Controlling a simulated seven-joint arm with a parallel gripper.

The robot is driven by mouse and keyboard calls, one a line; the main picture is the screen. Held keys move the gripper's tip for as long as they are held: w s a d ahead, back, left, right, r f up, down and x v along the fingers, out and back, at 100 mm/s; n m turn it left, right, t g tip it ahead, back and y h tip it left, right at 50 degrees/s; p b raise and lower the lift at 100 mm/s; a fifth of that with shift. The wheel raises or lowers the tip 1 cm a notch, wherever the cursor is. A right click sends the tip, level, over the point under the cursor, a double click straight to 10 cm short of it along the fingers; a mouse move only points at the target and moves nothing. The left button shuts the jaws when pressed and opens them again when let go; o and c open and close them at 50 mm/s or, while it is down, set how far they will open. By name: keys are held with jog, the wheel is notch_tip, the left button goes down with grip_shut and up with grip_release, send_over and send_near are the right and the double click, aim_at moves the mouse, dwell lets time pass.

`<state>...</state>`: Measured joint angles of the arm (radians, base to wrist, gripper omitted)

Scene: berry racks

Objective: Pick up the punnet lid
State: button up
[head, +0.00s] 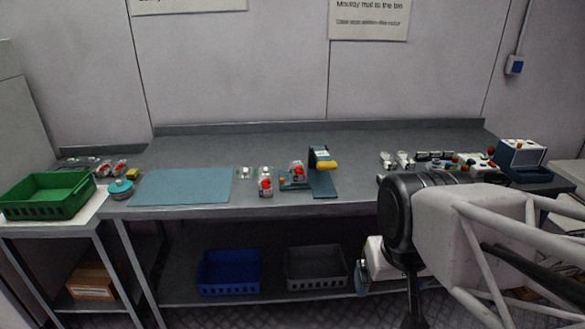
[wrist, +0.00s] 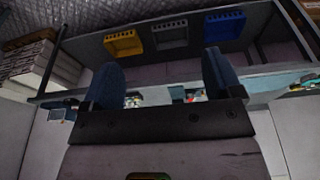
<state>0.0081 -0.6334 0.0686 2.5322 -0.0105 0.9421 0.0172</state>
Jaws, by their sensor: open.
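I cannot make out the punnet lid for certain. Small clear plastic pieces (head: 245,172) lie right of the blue mat in the head view, and more clear pieces (head: 396,160) lie towards the right. A clear punnet with red fruit (head: 265,184) stands near the front edge, and another red-filled one (head: 298,170) sits by the blue and yellow stand (head: 321,172). In the wrist view my gripper (wrist: 162,76) is open, its two dark blue fingers wide apart with nothing between them. It is apart from the tabletop items.
A blue mat (head: 181,187) lies on the grey table (head: 225,150). A green crate (head: 48,196) stands on the left side table. A blue bin (head: 229,272) and a grey bin (head: 316,268) are on the lower shelf. A dark blue box (head: 521,157) stands at right. The table's back is clear.

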dwell(0.3)
jog(key=w+a+r, duration=0.2)
jog(key=w+a, duration=0.1)
jog(key=w, duration=1.1)
jog(key=w+a+r+g, duration=0.1)
jog(key=w+a+r, duration=0.2)
jog(key=w, duration=1)
jog(key=w+a+r, duration=0.2)
jog(key=w+a, duration=0.1)
jog(key=w, duration=1.1)
jog(key=w+a+f, duration=0.3)
jog(key=w+a, duration=0.1)
jog(key=w, duration=0.5)
jog(key=w+a+f, duration=0.4)
jog(key=w, duration=0.4)
jog(key=shift+g, duration=0.8)
jog(key=w+a+f, duration=0.4)
jog(key=w+f, duration=0.1)
jog(key=w+a+f, duration=0.4)
jog(key=w+f, duration=0.1)
jog(key=w, duration=0.1)
jog(key=w+a+f, duration=0.4)
jog(key=w+f, duration=0.1)
jog(key=w, duration=0.1)
jog(key=shift+w+f, duration=0.15)
jog(key=shift+f, duration=0.05)
